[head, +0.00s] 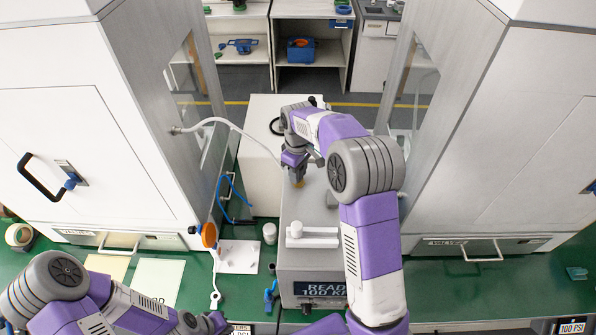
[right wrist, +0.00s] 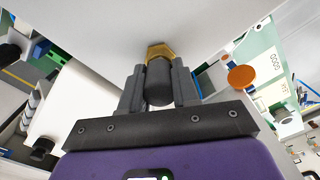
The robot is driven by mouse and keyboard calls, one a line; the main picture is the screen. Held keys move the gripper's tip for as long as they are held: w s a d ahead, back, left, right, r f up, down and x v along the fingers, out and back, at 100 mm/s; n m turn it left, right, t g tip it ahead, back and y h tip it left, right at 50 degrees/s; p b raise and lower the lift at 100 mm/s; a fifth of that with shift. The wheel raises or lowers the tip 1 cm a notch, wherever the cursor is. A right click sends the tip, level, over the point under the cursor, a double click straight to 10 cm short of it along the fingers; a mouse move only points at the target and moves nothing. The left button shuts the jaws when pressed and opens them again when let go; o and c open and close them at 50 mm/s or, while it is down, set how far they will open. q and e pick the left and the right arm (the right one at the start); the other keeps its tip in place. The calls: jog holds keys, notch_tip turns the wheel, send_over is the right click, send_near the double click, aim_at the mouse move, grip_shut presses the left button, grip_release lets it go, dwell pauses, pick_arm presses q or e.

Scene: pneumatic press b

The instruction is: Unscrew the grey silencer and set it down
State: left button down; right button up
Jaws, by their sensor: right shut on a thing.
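The grey silencer (right wrist: 158,84) is a dark cylinder between the fingers of my right gripper (right wrist: 159,90) in the right wrist view. A brass hex fitting (right wrist: 160,50) sits at its far end, against the pale press surface. In the head view my right gripper (head: 294,171) points down at the top of the grey press (head: 318,258), and the fingers hide the silencer there. A bit of brass (head: 298,184) shows below them. My left gripper (head: 215,322) is low at the bottom left, well away from the press; its fingers are too unclear to read.
A white plate (head: 238,257) and a small pale cylinder (head: 269,233) are on the green bench left of the press. An orange disc (head: 209,235), blue tubing (head: 222,194) and a white hose (head: 235,127) are also on that side. White cabinets flank the bench.

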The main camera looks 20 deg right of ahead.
jog(key=n, duration=0.4)
jog(key=shift+n, duration=0.3)
jog(key=n, duration=0.5)
jog(key=o, duration=0.8)
jog(key=m, duration=0.6)
jog(key=shift+a, duration=0.1)
jog(key=m, duration=0.6)
